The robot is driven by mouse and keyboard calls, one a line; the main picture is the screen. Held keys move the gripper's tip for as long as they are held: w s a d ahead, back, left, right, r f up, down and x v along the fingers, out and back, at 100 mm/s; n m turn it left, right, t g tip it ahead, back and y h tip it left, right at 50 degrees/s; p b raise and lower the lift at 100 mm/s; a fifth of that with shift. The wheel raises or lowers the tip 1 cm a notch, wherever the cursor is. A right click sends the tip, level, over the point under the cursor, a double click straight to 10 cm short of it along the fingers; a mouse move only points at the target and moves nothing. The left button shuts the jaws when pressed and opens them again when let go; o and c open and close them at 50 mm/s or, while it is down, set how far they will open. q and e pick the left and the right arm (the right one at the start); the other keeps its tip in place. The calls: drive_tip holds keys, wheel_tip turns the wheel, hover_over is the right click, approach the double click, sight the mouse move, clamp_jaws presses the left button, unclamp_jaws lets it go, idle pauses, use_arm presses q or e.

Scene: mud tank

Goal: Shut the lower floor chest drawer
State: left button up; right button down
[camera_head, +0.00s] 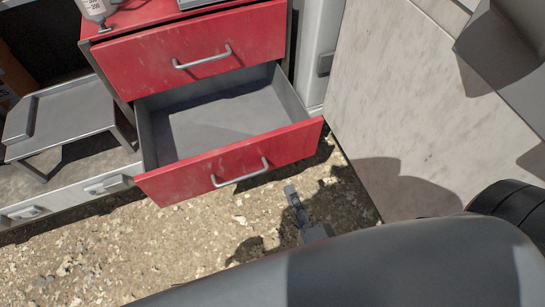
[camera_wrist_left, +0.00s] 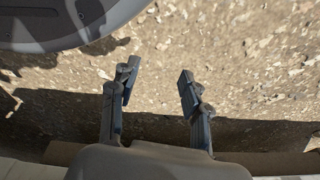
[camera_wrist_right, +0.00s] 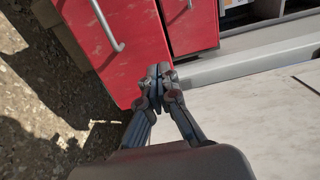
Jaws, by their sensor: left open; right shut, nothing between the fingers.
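The red floor chest (camera_head: 195,50) stands at the top of the head view. Its lower drawer (camera_head: 235,160) is pulled far out, showing an empty grey inside, with a silver handle (camera_head: 240,174) on its red front. The upper drawer is closed. My right gripper (camera_head: 291,192) is just in front of the lower drawer's front, right of the handle. In the right wrist view its fingers (camera_wrist_right: 158,76) are together and empty, close to the red front (camera_wrist_right: 135,60); contact cannot be told. My left gripper (camera_wrist_left: 155,75) is open and empty above gravel, outside the head view.
A pale panel (camera_head: 400,100) stands right of the drawer. A grey step-like stand (camera_head: 65,115) is on the left, above a low white unit with handles (camera_head: 70,197). A bottle (camera_head: 97,10) stands on the chest. Gravel ground (camera_head: 170,255) in front is clear.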

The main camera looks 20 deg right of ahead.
sight(266, 140)
use_arm(q)
drive_tip(key=shift+s+a+f, duration=0.1)
drive_tip(key=shift+s+f, duration=0.3)
use_arm(e)
drive_tip(key=w, duration=1.4)
drive_tip(key=shift+a+r, duration=0.1)
drive_tip(key=shift+a, duration=0.15)
